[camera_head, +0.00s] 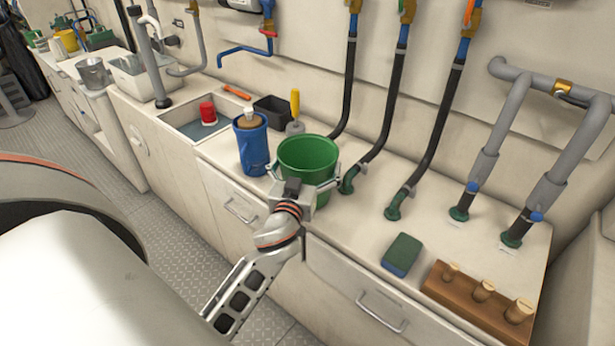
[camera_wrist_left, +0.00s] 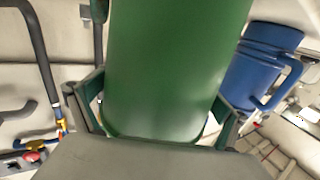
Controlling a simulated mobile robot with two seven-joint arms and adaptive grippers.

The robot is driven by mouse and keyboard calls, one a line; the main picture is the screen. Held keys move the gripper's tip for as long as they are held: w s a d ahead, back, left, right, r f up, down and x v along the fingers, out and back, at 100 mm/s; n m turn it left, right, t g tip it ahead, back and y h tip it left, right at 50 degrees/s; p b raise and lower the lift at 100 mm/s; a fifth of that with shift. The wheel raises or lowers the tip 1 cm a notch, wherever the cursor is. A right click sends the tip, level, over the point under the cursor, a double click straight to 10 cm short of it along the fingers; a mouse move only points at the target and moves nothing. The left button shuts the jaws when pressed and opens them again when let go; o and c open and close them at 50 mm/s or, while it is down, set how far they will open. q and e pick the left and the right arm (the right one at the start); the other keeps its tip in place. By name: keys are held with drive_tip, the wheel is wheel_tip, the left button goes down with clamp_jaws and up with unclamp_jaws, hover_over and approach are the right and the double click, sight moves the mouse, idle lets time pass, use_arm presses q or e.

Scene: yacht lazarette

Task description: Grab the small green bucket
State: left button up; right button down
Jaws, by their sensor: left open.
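The small green bucket (camera_head: 308,155) stands upright on the white counter, in the middle of the head view. My left gripper (camera_head: 304,172) is at its near side, with one finger on each side of the bucket. In the left wrist view the bucket (camera_wrist_left: 170,65) fills the middle, between the spread fingers of my left gripper (camera_wrist_left: 155,120). The jaws are open; I cannot tell whether either finger touches the wall. My right gripper is not in view.
A blue jug (camera_head: 252,146) stands close left of the bucket and also shows in the wrist view (camera_wrist_left: 258,70). Black hoses (camera_head: 378,125) rise behind it. A green sponge (camera_head: 402,254) and a wooden block with pegs (camera_head: 470,303) lie to the right. A sink (camera_head: 180,120) is left.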

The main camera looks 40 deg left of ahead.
use_arm(q)
drive_tip(key=shift+c, duration=0.4)
drive_tip(key=c, duration=0.8)
drive_tip(key=shift+c, duration=0.2)
drive_tip(key=shift+r, duration=0.15)
